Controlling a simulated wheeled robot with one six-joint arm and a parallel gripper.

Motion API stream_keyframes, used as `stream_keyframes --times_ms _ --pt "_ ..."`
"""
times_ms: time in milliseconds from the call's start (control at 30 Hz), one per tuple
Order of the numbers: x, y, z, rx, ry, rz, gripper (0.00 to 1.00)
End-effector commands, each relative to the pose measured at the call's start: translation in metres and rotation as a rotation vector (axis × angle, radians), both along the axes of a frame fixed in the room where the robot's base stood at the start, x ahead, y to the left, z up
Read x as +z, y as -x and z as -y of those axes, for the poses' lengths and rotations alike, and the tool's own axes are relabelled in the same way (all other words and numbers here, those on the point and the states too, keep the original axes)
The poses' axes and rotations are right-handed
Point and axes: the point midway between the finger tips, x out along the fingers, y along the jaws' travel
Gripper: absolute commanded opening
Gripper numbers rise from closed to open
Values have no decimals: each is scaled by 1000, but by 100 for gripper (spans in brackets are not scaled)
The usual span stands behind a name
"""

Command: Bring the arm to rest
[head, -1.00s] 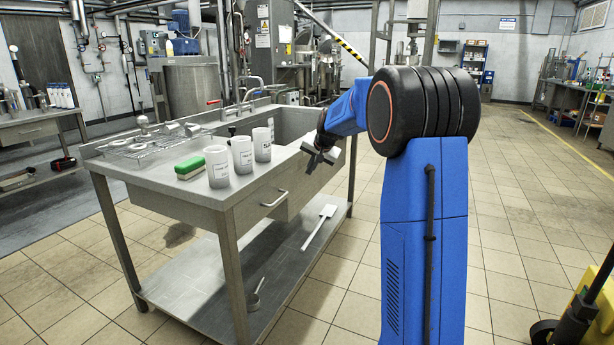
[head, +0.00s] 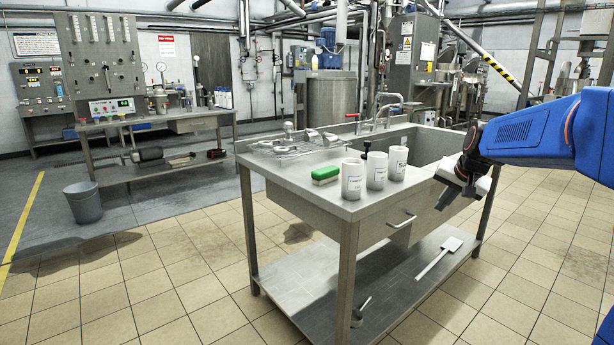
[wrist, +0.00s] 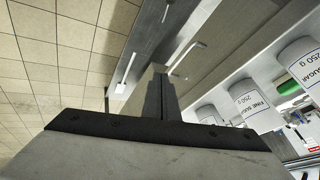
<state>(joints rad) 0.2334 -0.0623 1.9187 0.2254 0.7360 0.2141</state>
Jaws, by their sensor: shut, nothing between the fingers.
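My gripper (head: 447,197) is at the right in the head view, at the end of my blue arm, beside the front right part of the steel sink table (head: 297,196). In the wrist view my gripper (wrist: 163,95) shows its two dark fingers together, with nothing between them. Three white labelled cups stand on the table top to its left: a left cup (head: 352,180), a middle cup (head: 377,171) and a right cup (head: 398,163). The wrist view shows a cup labelled fine sugar (wrist: 254,103) close to the fingers.
A green and white brush (head: 325,175) and a wire rack with metal parts (head: 300,143) lie on the table. A white paddle (head: 438,257) lies on the lower shelf. A grey bin (head: 83,202) stands at the left. The tiled floor in front is clear.

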Motion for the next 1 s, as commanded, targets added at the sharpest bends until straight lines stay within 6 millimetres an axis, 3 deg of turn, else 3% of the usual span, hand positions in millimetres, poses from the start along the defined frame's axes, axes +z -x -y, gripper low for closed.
stream_keyframes --times_ms 200,467,800,1000 --pt "1 80 -39 102 56 -29 0" --pt "-13 174 -73 219 122 -65 0" --pt "-52 293 -100 367 212 -110 0" --pt "-82 354 -106 446 263 -133 0"
